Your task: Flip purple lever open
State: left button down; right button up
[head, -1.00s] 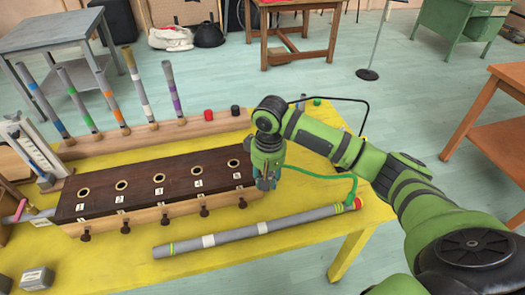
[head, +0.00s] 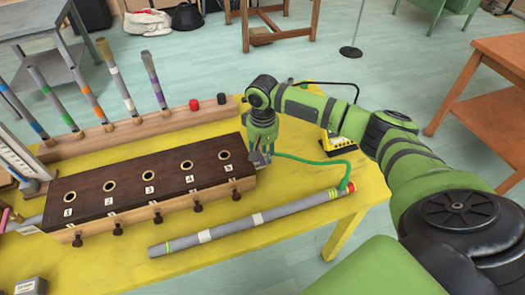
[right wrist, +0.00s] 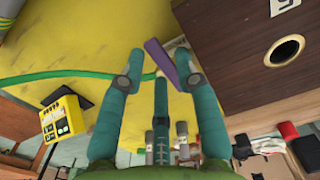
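A purple lever (right wrist: 160,60) shows in the right wrist view as a flat purple piece beside the dark wooden box (right wrist: 235,50). My right gripper (right wrist: 158,64) is open, with its two teal fingers apart and the lever between them, close to the right-hand finger. I cannot tell whether they touch. In the head view my right gripper (head: 262,157) points down at the right end of the dark wooden box (head: 108,205), next to hole 5; the lever is hidden there. My left gripper is not in view.
A long grey tube (head: 235,227) lies in front of the box on the yellow table (head: 300,245). A rack of coloured-band tubes (head: 160,125) stands behind. A small yellow device (head: 332,141) sits to the right.

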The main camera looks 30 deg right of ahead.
grip_shut()
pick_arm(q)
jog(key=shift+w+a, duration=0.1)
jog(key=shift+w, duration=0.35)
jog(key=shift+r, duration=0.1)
